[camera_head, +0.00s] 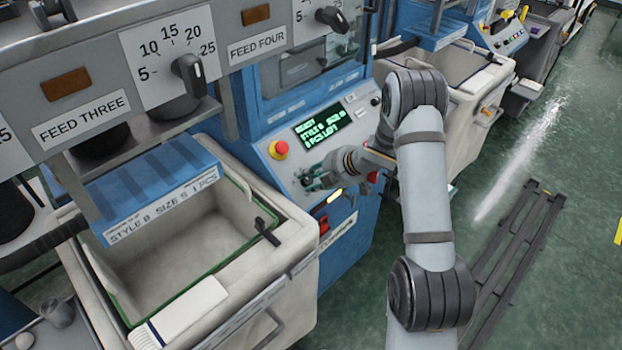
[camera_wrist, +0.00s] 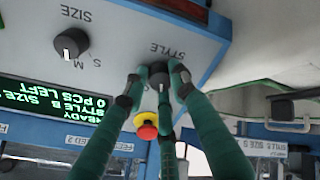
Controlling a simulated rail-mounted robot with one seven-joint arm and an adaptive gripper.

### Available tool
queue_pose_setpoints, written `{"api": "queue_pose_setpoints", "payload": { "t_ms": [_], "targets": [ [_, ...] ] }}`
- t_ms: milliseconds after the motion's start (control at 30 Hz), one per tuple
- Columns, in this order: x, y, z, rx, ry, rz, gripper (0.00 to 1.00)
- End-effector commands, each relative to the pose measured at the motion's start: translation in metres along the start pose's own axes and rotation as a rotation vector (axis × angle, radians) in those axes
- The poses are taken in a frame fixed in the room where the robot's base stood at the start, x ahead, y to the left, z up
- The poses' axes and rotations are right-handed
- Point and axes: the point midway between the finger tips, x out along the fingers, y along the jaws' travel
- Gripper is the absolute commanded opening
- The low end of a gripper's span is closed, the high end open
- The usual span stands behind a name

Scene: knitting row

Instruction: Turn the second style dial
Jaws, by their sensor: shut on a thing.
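The style dial (camera_wrist: 158,72) is a dark round knob on the grey panel, under the word STYLE, which appears upside down in the wrist view. My gripper (camera_wrist: 158,78) is shut on it, with green fingers at its left and right sides and another finger below. A light pointer mark shows on the knob, but I cannot tell its exact setting. In the head view my gripper (camera_head: 314,182) is at the front panel of the blue machine, and the dial is mostly hidden there.
A lit display (camera_head: 323,127) appears to read READY, STYLE B and 0 PCS LEFT. A red stop button (camera_head: 278,149) is near my gripper. The black size dial (camera_wrist: 70,45) is on the same panel. A cream bin (camera_head: 190,250) stands to the left and another (camera_head: 465,110) to the right.

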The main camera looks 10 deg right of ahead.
Motion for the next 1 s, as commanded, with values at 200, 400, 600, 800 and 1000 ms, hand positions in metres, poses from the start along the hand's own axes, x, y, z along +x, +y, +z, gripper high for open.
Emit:
{"api": "queue_pose_setpoints", "payload": {
  "t_ms": [200, 400, 600, 800, 1000],
  "targets": [
    [-0.0011, -0.0022, 0.005, 0.051, -0.01, 0.003, 0.0],
    [-0.0011, -0.0026, 0.0051, 0.057, -0.011, 0.003, 0.0],
    [-0.001, -0.003, 0.0053, 0.056, -0.011, 0.002, 0.0],
    [-0.0009, -0.0026, 0.0045, 0.054, -0.01, 0.003, 0.38],
    [-0.0005, -0.0017, 0.0024, 0.05, -0.006, 0.004, 0.44]
  ]
}}
